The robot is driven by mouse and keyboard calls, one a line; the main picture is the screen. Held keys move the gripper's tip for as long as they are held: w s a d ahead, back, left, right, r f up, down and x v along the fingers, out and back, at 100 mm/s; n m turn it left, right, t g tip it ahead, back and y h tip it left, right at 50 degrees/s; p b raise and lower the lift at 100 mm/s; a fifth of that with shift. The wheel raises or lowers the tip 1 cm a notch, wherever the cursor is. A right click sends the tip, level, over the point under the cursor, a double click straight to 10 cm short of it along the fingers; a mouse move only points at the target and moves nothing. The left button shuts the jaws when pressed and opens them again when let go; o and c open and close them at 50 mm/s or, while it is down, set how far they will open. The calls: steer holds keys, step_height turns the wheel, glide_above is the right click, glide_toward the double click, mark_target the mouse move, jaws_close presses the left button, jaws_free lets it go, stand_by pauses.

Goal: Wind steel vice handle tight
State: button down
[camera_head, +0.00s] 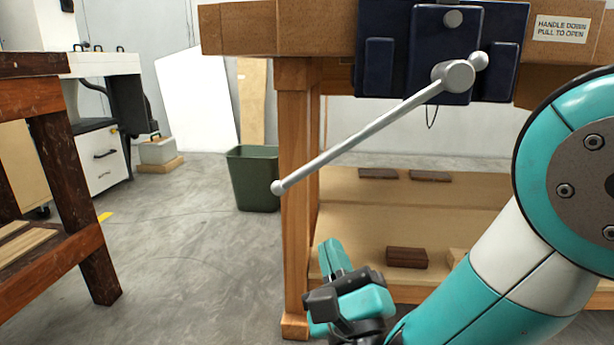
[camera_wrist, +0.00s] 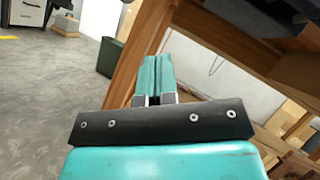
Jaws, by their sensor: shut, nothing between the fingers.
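The steel vice handle (camera_head: 372,130) is a long bar with ball ends. It passes through a round hub (camera_head: 454,76) on the dark blue vice (camera_head: 400,60) at the bench front. The handle slants, with its long end (camera_head: 278,187) down to the left and its short end (camera_head: 479,61) up to the right. My gripper (camera_head: 329,250) is below the handle's low end and a little to its right in the picture, apart from it. In the wrist view my gripper (camera_wrist: 154,72) has its teal fingers together with nothing between them. The handle is not clearly visible in the wrist view.
The wooden bench (camera_head: 290,28) has a thick leg (camera_head: 296,190) behind the handle and a lower shelf (camera_head: 345,215) holding dark blocks (camera_head: 407,257). A green bin (camera_head: 252,178) stands beside the leg. Open floor (camera_head: 180,260) lies to the left.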

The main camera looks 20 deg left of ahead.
steer(key=w+a+r+p, duration=0.2)
steer(key=w+a+r, duration=0.2)
steer(key=a+r, duration=0.1)
steer(key=shift+w+a+r, duration=0.2)
steer(key=shift+w+r, duration=0.15)
steer(key=shift+r, duration=0.05)
